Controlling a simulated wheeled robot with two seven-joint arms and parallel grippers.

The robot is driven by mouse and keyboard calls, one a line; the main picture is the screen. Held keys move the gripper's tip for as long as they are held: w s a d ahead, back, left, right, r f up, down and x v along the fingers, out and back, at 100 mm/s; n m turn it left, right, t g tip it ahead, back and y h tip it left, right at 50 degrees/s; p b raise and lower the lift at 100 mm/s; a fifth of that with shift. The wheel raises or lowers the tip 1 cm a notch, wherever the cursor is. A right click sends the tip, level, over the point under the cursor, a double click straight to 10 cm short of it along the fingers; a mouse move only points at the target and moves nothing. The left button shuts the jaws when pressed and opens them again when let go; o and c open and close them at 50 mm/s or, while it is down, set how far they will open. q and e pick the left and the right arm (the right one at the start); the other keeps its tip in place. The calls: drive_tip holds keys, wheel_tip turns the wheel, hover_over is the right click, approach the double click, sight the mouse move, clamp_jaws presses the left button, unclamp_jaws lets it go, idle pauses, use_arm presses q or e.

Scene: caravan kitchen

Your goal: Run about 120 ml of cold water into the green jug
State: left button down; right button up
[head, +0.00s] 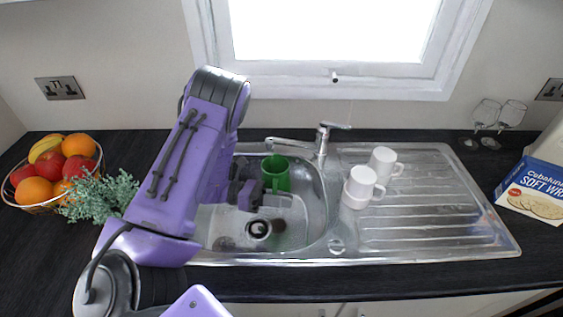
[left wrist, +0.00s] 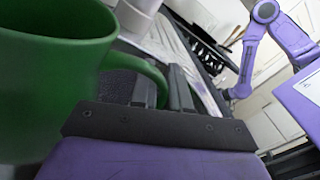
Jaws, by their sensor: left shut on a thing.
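The green jug (head: 276,174) is upright over the sink basin (head: 310,207), under or close to the spout end of the tap (head: 292,144). I cannot tell whether its base touches the sink. My left gripper (head: 254,193) is at the jug's side, low over the basin. In the left wrist view the jug (left wrist: 50,85) fills the left side, and my left gripper (left wrist: 168,88) is shut on its handle (left wrist: 150,72). The tap's lever (head: 335,126) is on top at the right. No water stream is visible, and the jug's inside is mostly hidden. My right gripper does not show clearly.
Two white mugs (head: 361,185) (head: 384,161) stand at the left of the ribbed drainer (head: 425,205). A fruit basket (head: 48,203) and a leafy plant (head: 97,196) are at left. Wine glasses (head: 487,115) and a cracker box (head: 535,188) are at right.

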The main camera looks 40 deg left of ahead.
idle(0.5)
use_arm(q)
drive_tip(key=s+d+p, duration=0.2)
drive_tip(key=d+p, duration=0.1)
drive_tip(key=d, duration=0.4)
drive_tip(key=shift+s+d+p, duration=0.25)
drive_tip(key=shift+s+p, duration=0.05)
drive_tip(key=shift+s, duration=0.05)
wheel_tip(320, 180, up, 10)
drive_tip(key=d+p, duration=0.1)
drive_tip(key=p, duration=0.6)
drive_tip(key=shift+s+d, duration=0.2)
drive_tip(key=shift+s, duration=0.05)
idle(0.4)
